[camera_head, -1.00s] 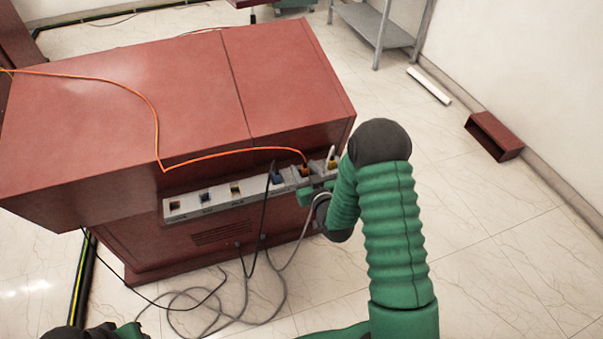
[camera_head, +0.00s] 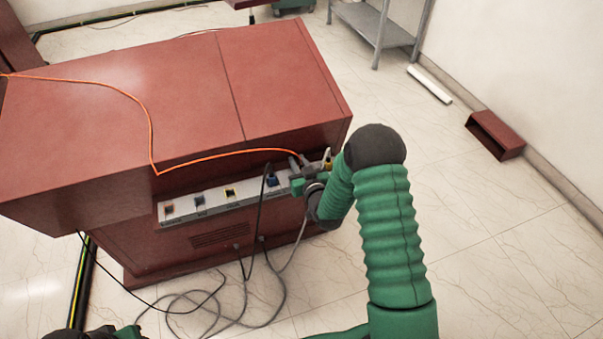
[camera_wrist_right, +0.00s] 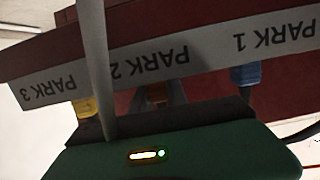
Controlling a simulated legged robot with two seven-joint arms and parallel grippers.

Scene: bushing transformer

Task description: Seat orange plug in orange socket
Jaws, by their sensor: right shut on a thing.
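The orange plug (camera_wrist_right: 158,93) sits at the PARK 2 place, between the fingers of my right gripper (camera_head: 298,162). In the head view the gripper hides it, and its orange cable (camera_head: 210,159) runs left over the cabinet top. My right gripper is shut on the plug; the wrist view shows its fingers on either side of it (camera_wrist_right: 157,96). The orange socket (camera_head: 168,209) appears to be the leftmost opening of the grey panel (camera_head: 185,218), well left of the gripper. Part of my left arm shows at the bottom left; its fingers are not visible.
A blue plug (camera_wrist_right: 246,76) is at PARK 1 and a yellow plug (camera_wrist_right: 86,106) at PARK 3, close on both sides. A grey cable (camera_wrist_right: 97,70) crosses the wrist view. Black and grey cables (camera_head: 215,305) hang and loop on the floor before the red cabinet (camera_head: 120,115).

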